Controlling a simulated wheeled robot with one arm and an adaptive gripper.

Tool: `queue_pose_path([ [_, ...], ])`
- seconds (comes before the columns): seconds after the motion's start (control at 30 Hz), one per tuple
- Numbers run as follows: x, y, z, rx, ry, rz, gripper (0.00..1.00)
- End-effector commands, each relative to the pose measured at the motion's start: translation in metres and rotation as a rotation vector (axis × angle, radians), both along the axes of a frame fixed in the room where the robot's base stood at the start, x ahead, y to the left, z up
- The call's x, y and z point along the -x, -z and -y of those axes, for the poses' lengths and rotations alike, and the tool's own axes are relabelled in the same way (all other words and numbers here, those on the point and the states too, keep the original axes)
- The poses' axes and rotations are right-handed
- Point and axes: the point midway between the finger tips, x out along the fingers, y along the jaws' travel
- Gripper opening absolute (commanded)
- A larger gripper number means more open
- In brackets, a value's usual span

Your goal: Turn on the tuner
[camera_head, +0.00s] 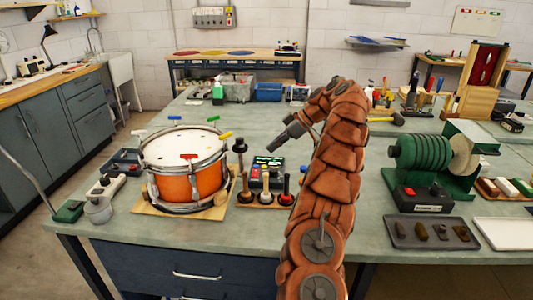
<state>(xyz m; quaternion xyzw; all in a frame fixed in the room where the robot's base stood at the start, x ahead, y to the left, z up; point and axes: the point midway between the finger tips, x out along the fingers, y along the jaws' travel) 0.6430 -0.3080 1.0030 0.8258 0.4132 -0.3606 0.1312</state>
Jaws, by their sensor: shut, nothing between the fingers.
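A small dark device with a green display (268,161), which looks like the tuner, sits on the bench right of the orange drum (187,186). Its display shows green marks, and red and light parts show on its front. The mallets standing before it hide part of its lower side. My gripper (273,147) is shut and empty. It points down and left, and in the picture its tip is just above the device's display. I cannot tell the gap between them. A switch on the device is too small to make out.
Several upright mallets (266,190) stand on a wooden base in front of the device. A dark post (239,152) stands between drum and device. A green roller machine (432,155) and a dark tray (432,232) are at the right. Bench behind my gripper is partly clear.

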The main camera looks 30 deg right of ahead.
Motion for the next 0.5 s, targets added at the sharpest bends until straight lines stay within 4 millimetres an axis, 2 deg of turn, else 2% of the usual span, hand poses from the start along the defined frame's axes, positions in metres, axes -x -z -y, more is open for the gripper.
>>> queue_pose_path([
  [0.2, 0.009, -0.013, 0.009, 0.000, 0.001, 0.001, 0.00],
  [0.5, 0.013, -0.018, 0.013, 0.001, 0.000, -0.001, 0.00],
])
